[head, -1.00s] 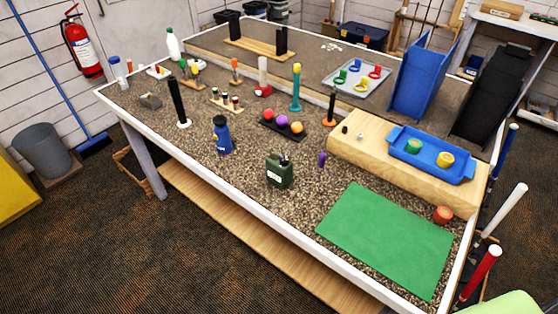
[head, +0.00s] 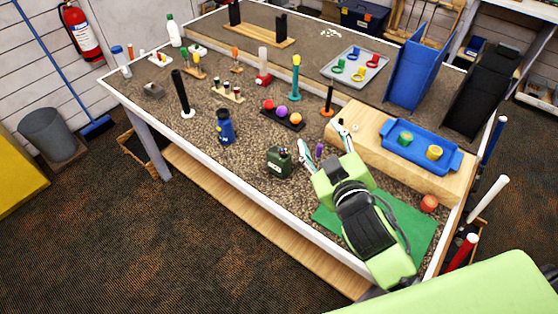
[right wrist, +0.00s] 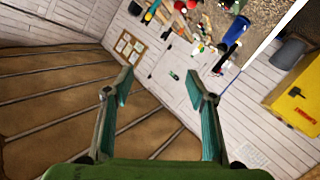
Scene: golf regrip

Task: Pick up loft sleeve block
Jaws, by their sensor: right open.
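A small wooden block (head: 228,94) with several short dark, red and white cylinders stands on the gravel-patterned table top, left of centre in the head view. It looks like the loft sleeve block, but it is small and I cannot be sure. My right gripper (head: 322,137) is open and empty, in front of the block and to its right, clearly apart from it. Its open fingers also show in the right wrist view (right wrist: 162,88), with nothing between them. My left gripper is not in view.
A dark green can (head: 278,161) is just left of the right gripper. A blue container (head: 225,127), a black post (head: 181,94) and a tray of balls (head: 283,116) stand around the block. A wooden riser (head: 374,140) carries a blue tray (head: 450,163) to the right.

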